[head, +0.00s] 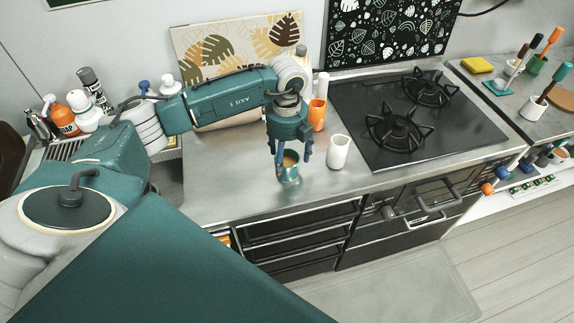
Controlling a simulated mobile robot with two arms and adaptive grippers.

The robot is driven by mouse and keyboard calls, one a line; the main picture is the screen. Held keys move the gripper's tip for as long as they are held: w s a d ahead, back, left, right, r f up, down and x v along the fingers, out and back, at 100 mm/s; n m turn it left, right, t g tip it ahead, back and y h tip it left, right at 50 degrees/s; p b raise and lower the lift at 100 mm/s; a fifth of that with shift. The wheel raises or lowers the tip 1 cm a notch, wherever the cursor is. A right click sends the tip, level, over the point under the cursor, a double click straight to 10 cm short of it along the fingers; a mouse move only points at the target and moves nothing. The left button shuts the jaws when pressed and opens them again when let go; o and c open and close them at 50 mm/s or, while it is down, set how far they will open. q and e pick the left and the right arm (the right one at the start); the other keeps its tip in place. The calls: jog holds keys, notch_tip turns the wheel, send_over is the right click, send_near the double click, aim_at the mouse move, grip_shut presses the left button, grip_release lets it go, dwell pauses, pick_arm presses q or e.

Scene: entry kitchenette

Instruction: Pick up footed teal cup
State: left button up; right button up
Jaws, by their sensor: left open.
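The footed teal cup (289,176) stands upright on the steel counter, near its front edge. Its inside looks orange-brown. My left gripper (290,160) points down right over the cup, with its fingers apart around or just above the rim. The fingers partly cover the cup's upper part, and I cannot tell whether they touch it. My right gripper is not in view.
A white cup (338,152) stands close to the right of the teal cup. An orange cup (317,114) is behind them. A black gas hob (385,140) lies to the right. The counter (215,190) left of the teal cup is clear.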

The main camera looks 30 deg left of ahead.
pick_arm(q)
jog(key=c, duration=1.4)
jog(key=shift+r, duration=0.1)
jog(key=shift+r, duration=0.55)
notch_tip(320, 180, up, 19)
jog(key=b, duration=0.2)
jog(key=shift+b, duration=0.35)
jog(key=shift+f, duration=0.1)
